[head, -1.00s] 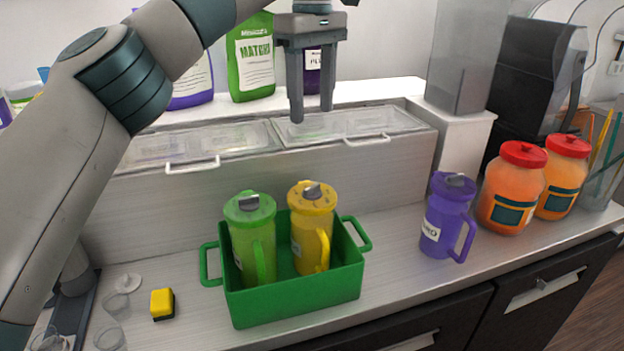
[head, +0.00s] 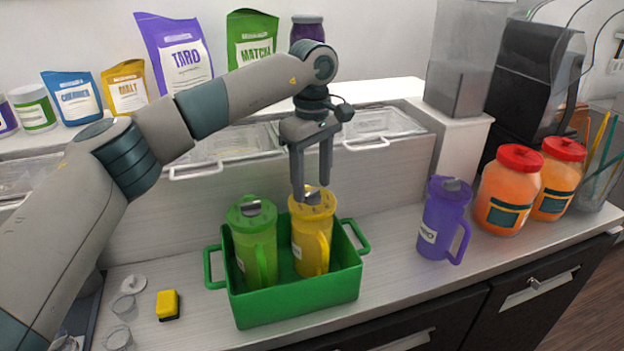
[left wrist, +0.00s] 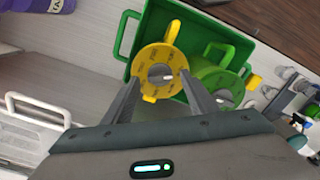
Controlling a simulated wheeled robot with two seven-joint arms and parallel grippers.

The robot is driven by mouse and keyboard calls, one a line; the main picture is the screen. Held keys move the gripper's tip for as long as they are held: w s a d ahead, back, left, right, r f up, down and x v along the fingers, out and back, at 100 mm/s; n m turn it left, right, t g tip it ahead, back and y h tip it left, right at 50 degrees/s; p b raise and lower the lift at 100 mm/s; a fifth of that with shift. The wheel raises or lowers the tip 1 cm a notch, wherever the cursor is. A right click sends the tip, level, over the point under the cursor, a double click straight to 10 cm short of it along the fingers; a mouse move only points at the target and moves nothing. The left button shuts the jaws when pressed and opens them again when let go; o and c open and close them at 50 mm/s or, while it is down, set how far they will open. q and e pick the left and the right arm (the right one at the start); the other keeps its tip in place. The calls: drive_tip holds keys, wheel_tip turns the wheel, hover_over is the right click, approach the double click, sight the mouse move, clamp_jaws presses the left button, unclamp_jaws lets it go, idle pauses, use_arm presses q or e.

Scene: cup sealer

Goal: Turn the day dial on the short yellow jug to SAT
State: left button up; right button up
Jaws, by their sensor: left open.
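The short yellow jug (head: 312,243) stands upright in a green crate (head: 300,304), beside a green jug (head: 254,245). Its round yellow lid carries dark markings and a grey pointer; the markings are too small to read in the head view. In the left wrist view the yellow lid (left wrist: 160,71) lies ahead of the fingers, with marks around its rim. My left gripper (head: 313,190) points down just above the lid, its fingers apart around the pointer's area. Nothing is between them but the lid below; I cannot tell if they touch it. My right gripper is not in view.
A purple jug (head: 443,218) stands right of the crate, near orange jars (head: 512,190). Lidded bins (head: 372,126) and a shelf with pouches rise behind. The counter between crate and purple jug is clear.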

use_arm(q)
drive_tip(key=shift+f, duration=0.75)
drive_tip(key=c, duration=1.1)
drive_tip(key=shift+o, duration=0.2)
